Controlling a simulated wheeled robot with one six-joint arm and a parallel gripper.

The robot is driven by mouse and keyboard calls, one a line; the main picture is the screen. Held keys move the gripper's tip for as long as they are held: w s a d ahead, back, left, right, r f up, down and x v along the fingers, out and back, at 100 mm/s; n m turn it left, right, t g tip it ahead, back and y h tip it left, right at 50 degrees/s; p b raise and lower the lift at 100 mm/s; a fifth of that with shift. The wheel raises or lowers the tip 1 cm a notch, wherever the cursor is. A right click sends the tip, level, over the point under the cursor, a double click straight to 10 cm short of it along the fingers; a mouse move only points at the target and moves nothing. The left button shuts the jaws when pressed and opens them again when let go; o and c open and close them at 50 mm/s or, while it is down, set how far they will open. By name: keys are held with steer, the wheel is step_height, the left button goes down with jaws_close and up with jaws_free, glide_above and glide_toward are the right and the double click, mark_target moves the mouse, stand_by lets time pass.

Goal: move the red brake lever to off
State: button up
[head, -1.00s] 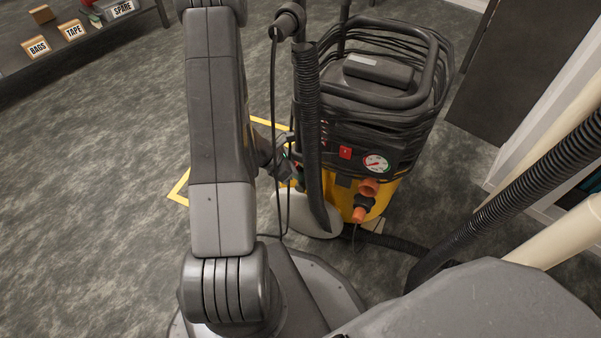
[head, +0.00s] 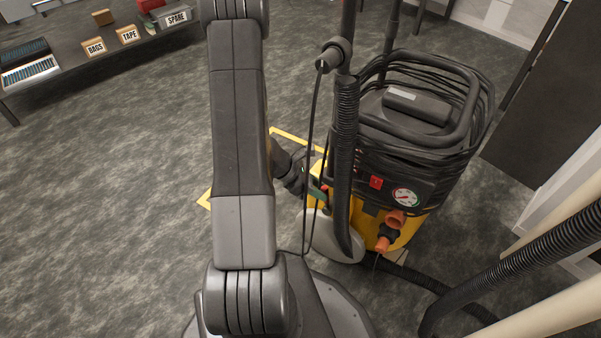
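The yellow and black extraction machine (head: 425,150) stands right of my arm, with cables wound around its top. A small red part (head: 324,187) shows beside the black upright hose, close to my gripper; I cannot tell whether it is the brake lever. A separate red switch (head: 376,182) sits on the machine's front panel, left of the round gauge (head: 405,197). My gripper (head: 308,186) is low at the machine's left side, partly hidden by my arm, a thin cable and the hose. Its fingers are too small and covered to read, as is any contact.
A black ribbed hose (head: 344,150) and a thin hanging cable (head: 310,110) stand close in front of my gripper. A thick hose (head: 510,262) and pale pipes are at lower right. A shelf with labelled boxes (head: 128,35) is at upper left. The floor at left is clear.

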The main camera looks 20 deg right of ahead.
steer(key=p+v, duration=0.3)
steer(key=v, duration=0.5)
steer(key=shift+a+r, duration=0.15)
steer(key=shift+r, duration=0.1)
steer(key=shift+f, duration=0.1)
steer(key=b+x, duration=0.5)
steer(key=x, duration=0.8)
steer(key=shift+s+d+f+b, duration=0.1)
steer(key=shift+d+f+b, duration=0.15)
steer(key=shift+b, duration=0.15)
steer(key=p+v, duration=0.6)
steer(key=v, duration=0.8)
steer(key=b+x, duration=0.6)
steer(key=x, duration=0.7)
steer(key=shift+s+d+f, duration=0.1)
steer(key=shift+d+f, duration=0.1)
steer(key=shift+f, duration=0.15)
steer(key=shift+d+r+p, duration=0.1)
steer(key=shift+p, duration=0.2)
steer(key=shift+w+a+g+h+p, duration=0.2)
steer(key=shift+w+g+h+p, duration=0.1)
steer(key=shift+g+h+p, duration=0.25)
